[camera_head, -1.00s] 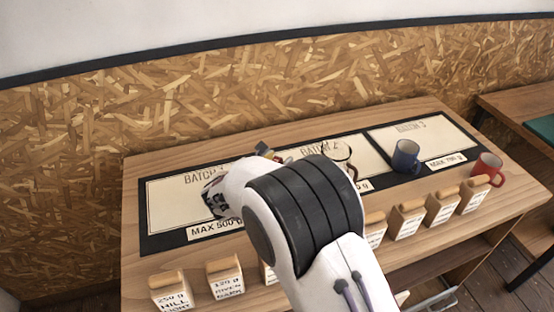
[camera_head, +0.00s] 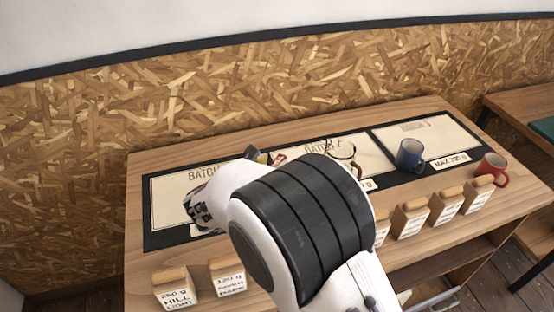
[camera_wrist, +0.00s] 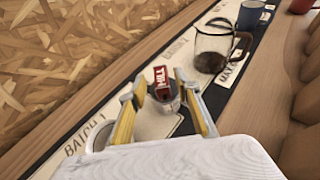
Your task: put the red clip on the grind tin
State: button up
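A small red piece lettered "MILL" (camera_wrist: 161,83), which looks like the red clip, is in the wrist view with a grey rounded part at its near end. A bit of red and white (camera_head: 279,158) shows in the head view between the Batch 1 and Batch 2 cards. My gripper (camera_wrist: 160,80) is open, its yellow-and-grey fingers on either side of the red piece, with gaps visible. In the head view my arm hides most of the gripper. A pale ring-shaped rim (camera_wrist: 98,137) shows left of the fingers. I cannot tell which thing is the grind tin.
A glass carafe with dark contents (camera_wrist: 212,50) stands on the Batch 2 card, right of my gripper. A blue mug (camera_head: 410,156) and red mug (camera_head: 491,169) stand farther right. Several labelled wood-topped containers (camera_head: 408,219) line the front. The Batch 3 card (camera_head: 425,136) is mostly clear.

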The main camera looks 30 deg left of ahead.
jog(key=shift+v, duration=2.8)
jog(key=w+d+r+n+y, duration=0.5)
jog(key=r+n, duration=0.3)
jog(key=r, duration=0.3)
jog(key=d+r+n+g+y, duration=0.1)
jog(key=d+r+n+g, duration=0.1)
jog(key=d+r+n, duration=0.7)
jog(key=s+d+f+n+g+h, duration=0.2)
jog(key=s+d+n, duration=0.4)
jog(key=d, duration=0.5)
jog(key=s+d+f+n+g+h, duration=0.2)
jog(key=s+d+f+n, duration=0.2)
jog(key=s+d, duration=0.7)
jog(key=s+d+f+n+g+h, duration=0.1)
jog(key=s+d+f+n+h, duration=0.1)
jog(key=s+d+n, duration=0.7)
jog(key=d+f, duration=0.1)
jog(key=d, duration=0.1)
jog(key=shift+d+f+g, duration=0.4)
